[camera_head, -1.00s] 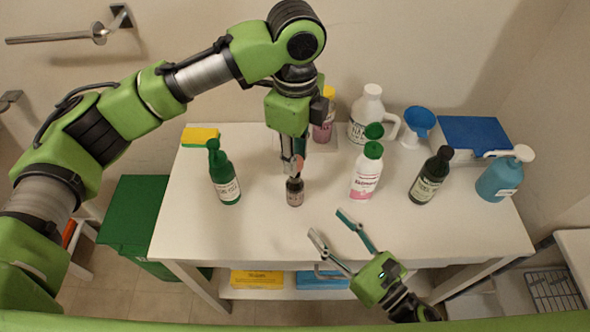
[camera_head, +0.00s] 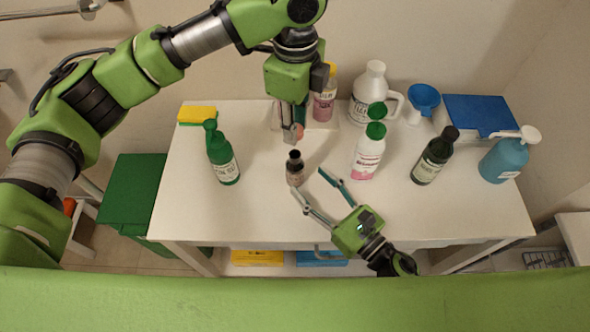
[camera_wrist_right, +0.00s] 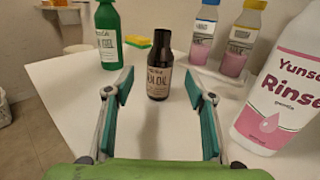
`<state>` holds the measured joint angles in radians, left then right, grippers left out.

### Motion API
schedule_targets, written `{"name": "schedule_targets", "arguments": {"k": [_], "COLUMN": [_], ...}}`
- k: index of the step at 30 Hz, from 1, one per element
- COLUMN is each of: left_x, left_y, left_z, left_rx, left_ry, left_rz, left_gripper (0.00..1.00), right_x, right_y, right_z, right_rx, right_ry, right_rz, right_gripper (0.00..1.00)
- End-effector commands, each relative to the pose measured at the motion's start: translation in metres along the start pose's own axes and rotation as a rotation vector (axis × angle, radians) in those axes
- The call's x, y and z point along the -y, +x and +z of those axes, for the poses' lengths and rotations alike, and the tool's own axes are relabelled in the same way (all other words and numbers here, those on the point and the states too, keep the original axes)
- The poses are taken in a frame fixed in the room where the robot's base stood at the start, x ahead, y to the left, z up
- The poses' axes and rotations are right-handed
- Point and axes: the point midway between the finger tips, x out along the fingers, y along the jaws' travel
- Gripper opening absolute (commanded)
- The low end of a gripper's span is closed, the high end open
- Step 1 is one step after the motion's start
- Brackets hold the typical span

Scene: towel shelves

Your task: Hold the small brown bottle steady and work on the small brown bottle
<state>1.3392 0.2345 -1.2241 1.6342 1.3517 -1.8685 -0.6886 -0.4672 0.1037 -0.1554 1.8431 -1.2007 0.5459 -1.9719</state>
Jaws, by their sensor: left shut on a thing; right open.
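The small brown bottle (camera_head: 296,175) stands upright on the white table, with a dark top and a pale label. It also shows in the right wrist view (camera_wrist_right: 159,82), ahead of and between the fingers. My right gripper (camera_head: 308,180) is open, in front of the bottle; its left fingertip appears close to the bottle, and whether it touches I cannot tell. My left gripper (camera_head: 293,132) points down behind the bottle, apart from it. It is shut on a small salmon-coloured thing (camera_head: 299,131), too small to identify.
A green spray bottle (camera_head: 223,160) stands left of the brown bottle. A white bottle with pink (camera_head: 367,157), a dark bottle (camera_head: 434,160) and a blue pump bottle (camera_head: 504,160) stand right. A white jug (camera_head: 369,95) and blue funnel (camera_head: 422,100) are behind. The table's front left is clear.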

Motion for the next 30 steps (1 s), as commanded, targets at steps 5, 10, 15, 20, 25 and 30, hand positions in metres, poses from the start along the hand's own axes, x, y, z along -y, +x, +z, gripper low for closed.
{"name": "schedule_targets", "arguments": {"k": [5,10,15,20,25,30], "left_x": [0.0,0.0,0.0,0.0,0.0,0.0], "left_y": [0.0,0.0,0.0,0.0,0.0,0.0], "left_z": [0.0,0.0,0.0,0.0,0.0,0.0], "left_rx": [0.0,0.0,0.0,0.0,0.0,0.0], "left_ry": [0.0,0.0,0.0,0.0,0.0,0.0], "left_rz": [0.0,0.0,0.0,0.0,0.0,0.0], "left_gripper": [0.17,0.17,0.17,0.16,0.16,0.16], "right_x": [0.001,0.001,0.0,0.0,0.0,0.0], "right_y": [0.035,0.058,0.068,0.07,0.07,0.07], "right_z": [0.001,0.001,0.0,0.0,0.0,0.0], "right_rx": [0.003,0.001,0.0,0.0,0.0,0.0], "right_ry": [-0.001,0.0,0.0,0.0,0.0,0.0], "right_rz": [0.0,0.0,0.0,0.0,0.0,0.0], "right_gripper": [0.5,0.5,0.5,0.5,0.48,0.03]}}
